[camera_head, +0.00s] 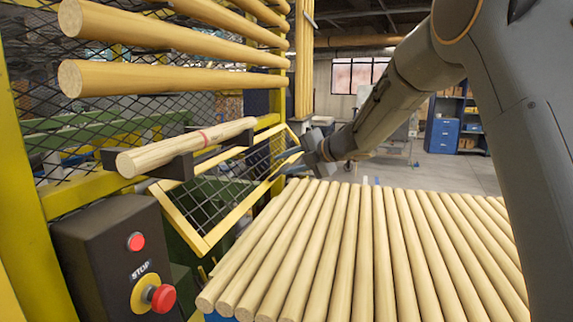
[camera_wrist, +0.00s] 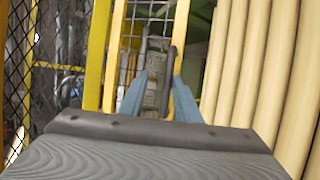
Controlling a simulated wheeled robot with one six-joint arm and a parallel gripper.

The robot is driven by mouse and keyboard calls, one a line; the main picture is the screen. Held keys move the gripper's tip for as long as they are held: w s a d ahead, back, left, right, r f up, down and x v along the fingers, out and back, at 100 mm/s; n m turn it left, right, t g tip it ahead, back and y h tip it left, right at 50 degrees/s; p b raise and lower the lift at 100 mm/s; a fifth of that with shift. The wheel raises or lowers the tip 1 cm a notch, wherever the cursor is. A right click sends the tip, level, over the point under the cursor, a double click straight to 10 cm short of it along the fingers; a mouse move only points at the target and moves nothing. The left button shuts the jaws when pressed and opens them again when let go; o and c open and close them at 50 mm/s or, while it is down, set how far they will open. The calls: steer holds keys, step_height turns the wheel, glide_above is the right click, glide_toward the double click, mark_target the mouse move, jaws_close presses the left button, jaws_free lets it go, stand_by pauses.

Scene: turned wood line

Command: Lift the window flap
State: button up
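The window flap (camera_head: 207,243) is a yellow-framed panel of dark wire mesh, tilted outward from the yellow guard below a shelf bar. In the wrist view its yellow frame (camera_wrist: 181,40) and mesh fill the upper middle. A dark upright handle (camera_wrist: 167,82) shows on or by the flap's frame. My gripper (camera_head: 290,160) is at the far right end of the flap. In the wrist view its two blue-grey fingers (camera_wrist: 158,82) stand apart, with the handle in view between them, closer to the right finger. I cannot tell whether they touch it.
Several turned wood rods (camera_head: 370,250) lie in a row right of the flap, close to my gripper. One rod with a red band (camera_head: 185,148) rests on dark brackets above the flap. A control box (camera_head: 110,250) with a red stop button stands front left.

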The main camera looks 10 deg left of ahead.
steer(key=b+v, duration=0.2)
steer(key=v, duration=0.5)
steer(key=shift+s+d, duration=0.2)
steer(key=shift+d, duration=0.15)
steer(key=shift+r, duration=0.1)
